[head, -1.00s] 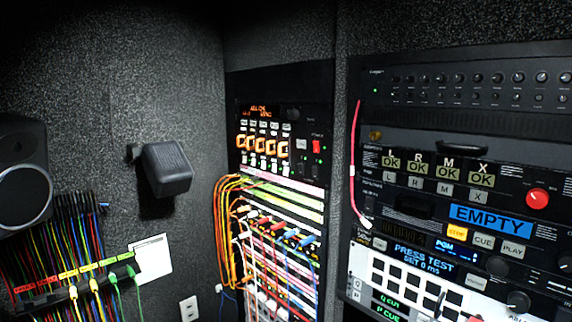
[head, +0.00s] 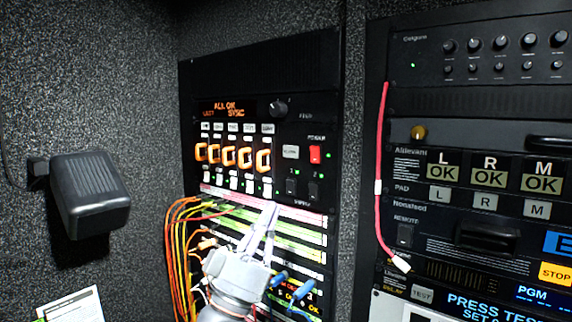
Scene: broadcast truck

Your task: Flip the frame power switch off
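A red rocker switch (head: 315,154) sits on the upper right of the black rack unit (head: 250,85), under a small label that seems to read POWER. Its exact rocker position is too small to tell. Two dark switches (head: 291,187) marked 1 and 2 sit below it, with green lights beside them. My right gripper (head: 270,208) comes up from the bottom, in front of the patch rows. Its two light fingers converge at the tips, seem shut and hold nothing visible. The tips are below and left of the red switch. My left gripper is out of view.
Orange and yellow cables (head: 175,235) hang left of the patch rows, and blue plugs (head: 279,279) show right of my gripper. A pink cable (head: 380,165) hangs on the right rack. A black wall box (head: 90,195) juts out at left. The unit's display (head: 227,108) reads ALL OK.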

